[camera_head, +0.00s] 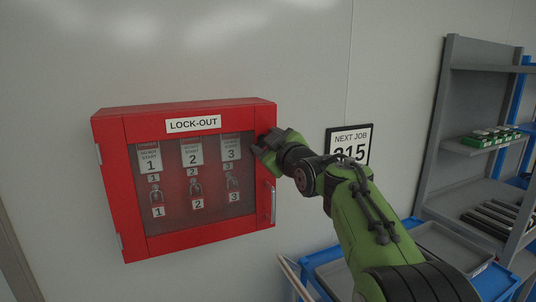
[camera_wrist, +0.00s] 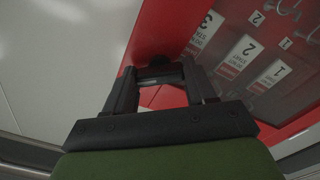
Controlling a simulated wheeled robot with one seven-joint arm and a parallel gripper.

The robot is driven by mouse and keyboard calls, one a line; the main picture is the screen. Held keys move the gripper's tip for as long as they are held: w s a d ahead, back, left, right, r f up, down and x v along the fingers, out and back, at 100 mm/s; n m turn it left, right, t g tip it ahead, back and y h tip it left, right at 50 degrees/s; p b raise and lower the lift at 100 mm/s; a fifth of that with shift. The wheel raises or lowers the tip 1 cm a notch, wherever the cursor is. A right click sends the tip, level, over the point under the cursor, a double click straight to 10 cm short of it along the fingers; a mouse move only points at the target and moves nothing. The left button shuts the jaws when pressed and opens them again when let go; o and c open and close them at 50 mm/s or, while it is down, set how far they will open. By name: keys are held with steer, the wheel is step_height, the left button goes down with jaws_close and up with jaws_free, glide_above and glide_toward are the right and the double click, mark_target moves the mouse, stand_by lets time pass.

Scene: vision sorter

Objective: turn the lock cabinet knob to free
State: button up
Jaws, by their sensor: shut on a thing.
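The red lock-out cabinet (camera_head: 190,240) hangs on the wall at the left, its glazed door shut. It also fills the right of the wrist view (camera_wrist: 155,30). Behind the glass are several tags and padlocks numbered 1 to 3. My gripper (camera_head: 262,150) is at the upper right part of the door frame, beside tag 3. In the wrist view my gripper (camera_wrist: 162,78) has its fingers close to the red door, shut on the knob, of which only a dark bit (camera_wrist: 160,58) shows between the fingertips. Which way the knob points cannot be told.
A "NEXT JOB" sign (camera_head: 362,132) hangs to the right, partly behind my arm. A blue-edged bench with a grey tray (camera_head: 450,247) and a grey shelf unit (camera_head: 436,130) stand at the right.

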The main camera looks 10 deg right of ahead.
steer(key=shift+n+b, duration=2.45)
steer(key=shift+n, duration=2.45)
steer(key=o, duration=1)
steer(key=shift+o, duration=0.2)
steer(key=s+d+b, duration=0.3)
steer(key=s, duration=1.2)
steer(key=shift+s, duration=0.25)
